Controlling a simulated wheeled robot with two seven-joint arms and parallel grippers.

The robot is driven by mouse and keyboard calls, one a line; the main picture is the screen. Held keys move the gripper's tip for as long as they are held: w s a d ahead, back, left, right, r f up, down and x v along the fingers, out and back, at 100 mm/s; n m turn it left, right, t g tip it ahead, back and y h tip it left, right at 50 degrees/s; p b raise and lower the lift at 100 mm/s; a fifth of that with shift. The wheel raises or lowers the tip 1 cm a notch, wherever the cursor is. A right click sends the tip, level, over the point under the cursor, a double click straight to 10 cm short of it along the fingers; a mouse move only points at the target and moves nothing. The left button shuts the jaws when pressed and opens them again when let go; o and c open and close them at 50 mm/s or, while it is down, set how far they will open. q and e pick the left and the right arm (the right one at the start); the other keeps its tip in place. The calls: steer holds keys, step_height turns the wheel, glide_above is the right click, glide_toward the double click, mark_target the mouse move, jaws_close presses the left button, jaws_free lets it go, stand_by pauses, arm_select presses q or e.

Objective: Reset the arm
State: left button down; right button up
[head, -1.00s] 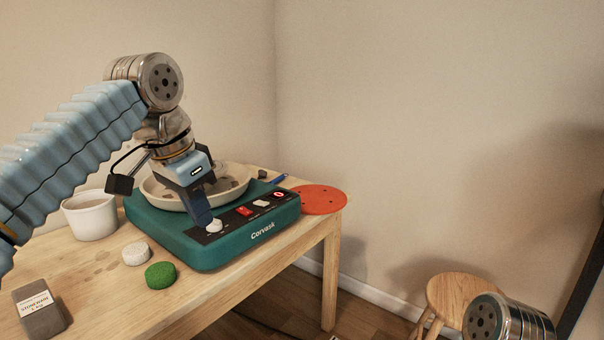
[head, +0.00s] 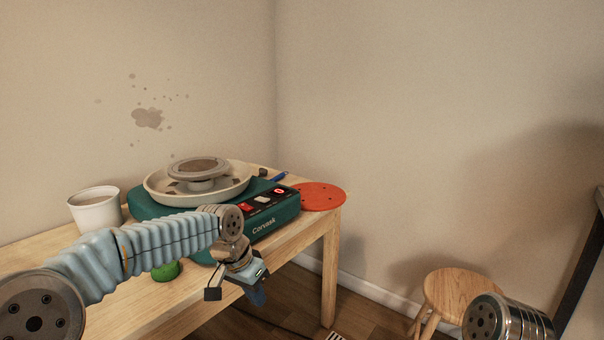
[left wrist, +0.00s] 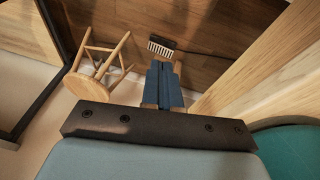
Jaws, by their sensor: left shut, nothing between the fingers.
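My left gripper (head: 258,296) is in front of the table's front edge, pointing down over the floor. In the left wrist view its blue fingers (left wrist: 163,86) are together with nothing between them. My left arm crosses the front of the table and hides part of it. The green pottery wheel (head: 265,222) stands behind the gripper, apart from it. My right gripper is not in view; only a metal joint of my right arm shows at the bottom right.
The wooden table (head: 290,243) holds a white bucket (head: 96,212), an orange disc (head: 320,196) and a green sponge (head: 167,271), partly hidden. A wooden stool (head: 462,292) stands at the right. The floor between table and stool looks mostly open.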

arm_select(q)
step_height(320, 180, down, 16)
steer(key=s+d+n, duration=0.1)
steer(key=s+n, duration=0.1)
steer(key=s, duration=0.1)
steer(key=s+a+f+n+g+h, duration=0.1)
steer(key=s+f+n, duration=0.5)
steer(key=s+f, duration=1.5)
steer(key=shift+s+a, duration=0.3)
steer(key=shift+s, duration=0.55)
